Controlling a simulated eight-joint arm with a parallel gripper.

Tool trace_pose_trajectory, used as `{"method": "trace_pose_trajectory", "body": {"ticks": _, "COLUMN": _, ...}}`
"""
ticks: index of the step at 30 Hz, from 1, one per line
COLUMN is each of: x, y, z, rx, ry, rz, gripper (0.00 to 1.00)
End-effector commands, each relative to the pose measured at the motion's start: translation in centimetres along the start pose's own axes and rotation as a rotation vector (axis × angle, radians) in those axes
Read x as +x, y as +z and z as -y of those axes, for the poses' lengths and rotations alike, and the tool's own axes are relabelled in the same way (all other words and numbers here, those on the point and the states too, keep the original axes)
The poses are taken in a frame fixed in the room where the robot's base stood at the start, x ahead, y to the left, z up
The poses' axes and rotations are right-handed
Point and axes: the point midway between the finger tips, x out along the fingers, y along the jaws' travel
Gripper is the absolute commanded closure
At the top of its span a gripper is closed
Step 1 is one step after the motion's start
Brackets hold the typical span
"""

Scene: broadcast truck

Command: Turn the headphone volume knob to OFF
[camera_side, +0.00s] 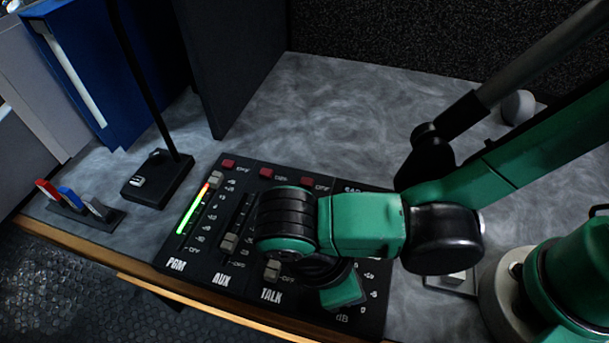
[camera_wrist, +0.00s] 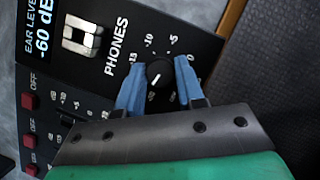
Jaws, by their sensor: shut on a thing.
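The headphone volume knob (camera_wrist: 160,74) is small, round and black, with a white pointer line. It sits on the black panel beside the word PHONES. In the wrist view the pointer slants to the lower left; the marks there are partly hidden by a finger. Marks from about -15 to 0 show around the upper side. My gripper (camera_wrist: 158,82) has its two blue fingers on either side of the knob, shut on it. A small display (camera_wrist: 42,33) reads EAR LEVEL -60 dB. In the side view my own arm hides the knob and the fingertips.
A silver switch (camera_wrist: 82,36) stands beside PHONES. The mixer panel (camera_side: 204,262) has PGM, AUX and TALK faders, red buttons (camera_side: 229,163) and a lit meter (camera_side: 192,210). A black stand base (camera_side: 158,178) is left of the panel. Grey desk (camera_side: 330,110) is clear behind.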

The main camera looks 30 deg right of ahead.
Motion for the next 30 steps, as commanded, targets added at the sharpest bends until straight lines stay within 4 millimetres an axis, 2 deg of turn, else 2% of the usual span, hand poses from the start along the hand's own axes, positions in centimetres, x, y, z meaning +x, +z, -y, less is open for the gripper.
{"method": "trace_pose_trajectory", "body": {"ticks": 18, "x": 0.06, "y": 0.07, "z": 0.31, "rx": -0.543, "ry": 0.225, "rz": -0.002, "gripper": 1.00}}
{"method": "trace_pose_trajectory", "body": {"ticks": 30, "x": 0.09, "y": 0.16, "z": 0.37, "rx": -0.831, "ry": 0.344, "rz": -0.001, "gripper": 1.00}}
